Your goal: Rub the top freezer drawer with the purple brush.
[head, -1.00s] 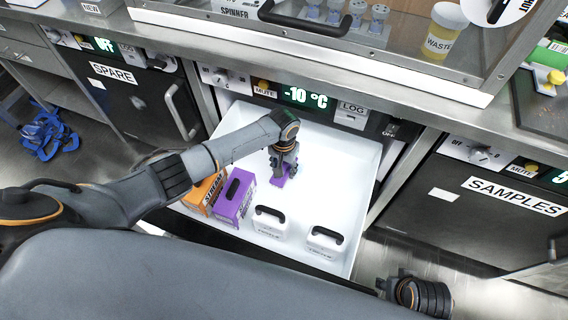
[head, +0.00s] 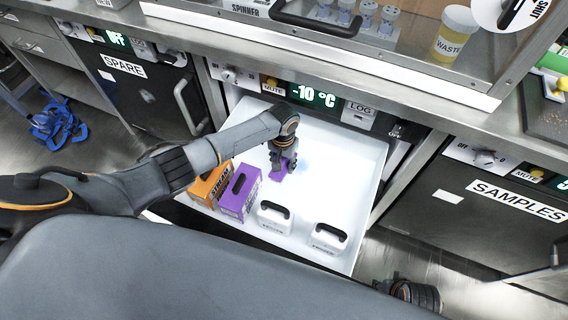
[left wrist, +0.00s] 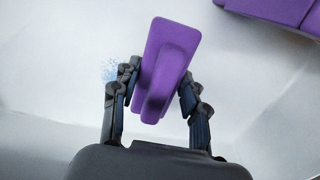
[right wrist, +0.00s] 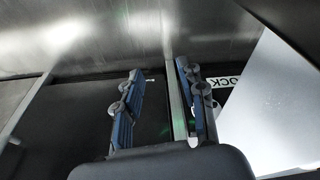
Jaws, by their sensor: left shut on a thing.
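The white freezer drawer (head: 345,152) is pulled out below the -10 °C display. My left gripper (head: 283,160) reaches down into it and is shut on the purple brush (head: 277,170), held low at the drawer floor. In the left wrist view the brush (left wrist: 165,62) sits between the two fingers (left wrist: 155,90), its handle towards me. A faint bluish speckled patch (left wrist: 110,70) shows on the white floor beside the left finger; in the head view a pale blue patch (head: 303,165) lies right of the gripper. My right gripper (right wrist: 162,105) is open and empty in the right wrist view.
In the drawer's front part stand an orange box (head: 208,187), a purple box (head: 240,193) and two white handled boxes (head: 275,217) (head: 328,238). The drawer's back right is clear. The counter edge (head: 400,90) runs above. The SAMPLES unit (head: 490,215) is at right.

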